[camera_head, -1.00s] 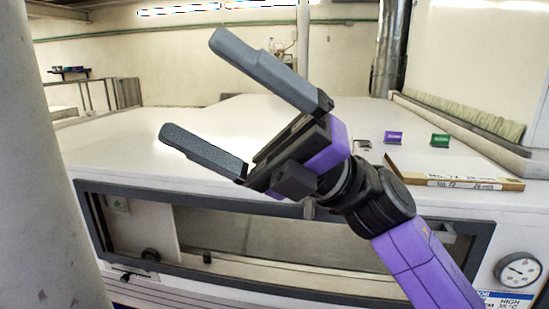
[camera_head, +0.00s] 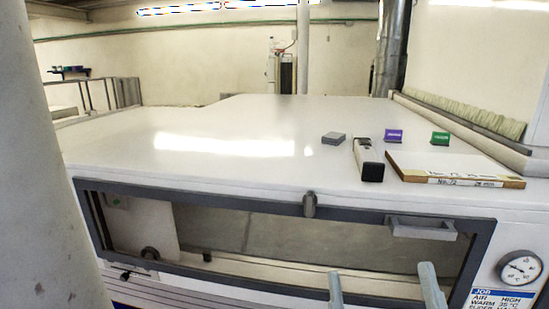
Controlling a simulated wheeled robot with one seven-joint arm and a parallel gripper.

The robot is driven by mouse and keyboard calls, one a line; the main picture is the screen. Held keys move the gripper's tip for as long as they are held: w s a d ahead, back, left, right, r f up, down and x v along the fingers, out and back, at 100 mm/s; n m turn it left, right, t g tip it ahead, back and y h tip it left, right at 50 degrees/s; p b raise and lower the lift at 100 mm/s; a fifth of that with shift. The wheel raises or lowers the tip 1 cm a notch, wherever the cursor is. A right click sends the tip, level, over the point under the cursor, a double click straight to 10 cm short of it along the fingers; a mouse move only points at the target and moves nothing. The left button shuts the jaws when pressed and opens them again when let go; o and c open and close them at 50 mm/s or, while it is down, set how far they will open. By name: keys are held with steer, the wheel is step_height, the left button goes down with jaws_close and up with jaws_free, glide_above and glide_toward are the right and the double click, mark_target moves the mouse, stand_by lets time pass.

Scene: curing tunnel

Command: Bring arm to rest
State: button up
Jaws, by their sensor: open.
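My gripper (camera_head: 384,288) shows only as two grey fingertips at the bottom edge of the picture. The fingers stand well apart with nothing between them. They are in front of the window of the white curing tunnel (camera_head: 110,148), below its top. The rest of my arm is out of the picture.
On the tunnel top lie a grey block (camera_head: 333,138), a white and black device (camera_head: 368,160), a purple block (camera_head: 393,135), a green block (camera_head: 440,138) and a flat board (camera_head: 455,170). A handle (camera_head: 420,228) sticks out from the front. The left part of the top is clear.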

steer(key=s+d+f+g, duration=0.2)
steer(key=s+f+g, duration=0.2)
steer(key=s+f, duration=0.4)
steer(key=s+d+f+m+g+h, duration=0.1)
steer(key=s+d+f+g, duration=0.1)
steer(key=s+f, duration=0.6)
steer(key=s+d+f+g, duration=0.2)
steer(key=s+f+g, duration=0.3)
steer(key=s+f, duration=0.3)
steer(key=s, duration=0.3)
steer(key=shift+s+d+f+m+g+h+b, duration=0.2)
steer(key=shift+f+m+g+h+b, duration=0.1)
steer(key=shift+f+h+b, duration=0.1)
